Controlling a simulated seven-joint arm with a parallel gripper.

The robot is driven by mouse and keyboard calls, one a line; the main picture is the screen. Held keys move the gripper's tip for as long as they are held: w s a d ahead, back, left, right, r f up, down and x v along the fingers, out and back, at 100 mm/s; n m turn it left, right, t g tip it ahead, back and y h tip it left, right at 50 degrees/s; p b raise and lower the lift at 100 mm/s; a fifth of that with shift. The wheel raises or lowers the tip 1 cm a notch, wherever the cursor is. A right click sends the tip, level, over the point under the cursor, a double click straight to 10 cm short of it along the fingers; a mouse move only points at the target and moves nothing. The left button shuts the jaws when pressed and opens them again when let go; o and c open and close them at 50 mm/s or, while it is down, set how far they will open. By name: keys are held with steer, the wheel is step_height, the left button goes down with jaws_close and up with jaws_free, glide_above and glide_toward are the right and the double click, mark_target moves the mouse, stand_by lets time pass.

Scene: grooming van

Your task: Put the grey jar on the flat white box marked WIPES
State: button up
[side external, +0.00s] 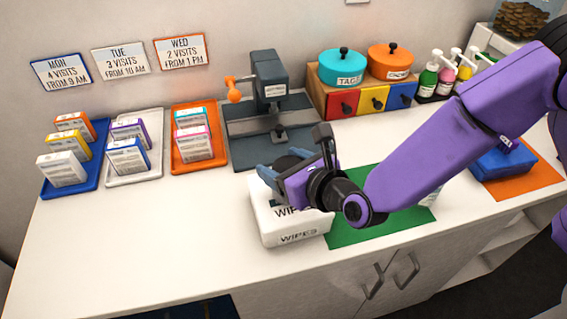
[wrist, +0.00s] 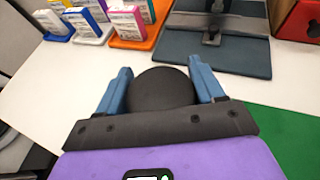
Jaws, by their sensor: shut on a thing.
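The flat white box marked WIPES (side external: 288,236) lies on the counter beside the green mat. My gripper (side external: 280,168) is over this box, its blue fingers toward the back wall. In the wrist view my gripper (wrist: 163,82) has one finger on each side of a dark round top, which I take to be the grey jar (wrist: 160,90). It is shut on the jar. In the side view the jar is mostly hidden behind my gripper, and I cannot tell whether its base touches the box.
A dark grey stand (side external: 268,85) with an orange knob is on a grey base behind the box. Blue, white and orange trays (side external: 196,165) hold small cartons at left. A green mat (side external: 375,222) lies right of the box. The front-left counter is clear.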

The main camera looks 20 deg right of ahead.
steer(key=o, duration=1.2)
steer(key=shift+f, duration=0.15)
steer(key=shift+c, duration=0.2)
steer(key=shift+s+r, duration=0.25)
steer(key=shift+r, duration=0.05)
steer(key=v, duration=1.1)
steer(key=shift+s+d, duration=0.15)
steer(key=shift+d, duration=0.05)
